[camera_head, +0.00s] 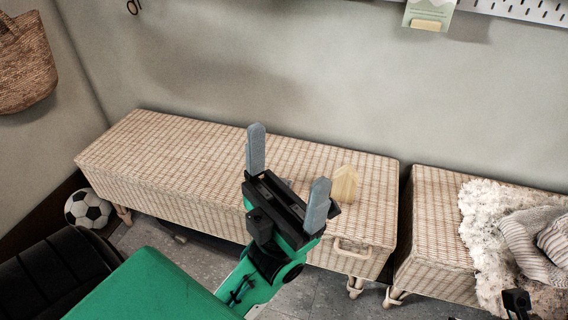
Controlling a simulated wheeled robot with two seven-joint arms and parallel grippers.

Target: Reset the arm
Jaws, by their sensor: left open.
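My left gripper (287,178) is open and empty, with its two grey fingers spread wide and pointing up in the picture. It shows in front of the long wicker bench (165,155), and its height above the bench top is hard to tell. My green left arm (150,288) comes in from the lower left. A small dark piece at the bottom right edge may be part of my right arm, but its jaws do not show.
A small wooden block (344,184) stands on the bench just right of the gripper. A second wicker bench (432,225) holds a fluffy throw (482,235) and a knitted item (522,240). A football (88,208) lies at the left. The bench's left part is clear.

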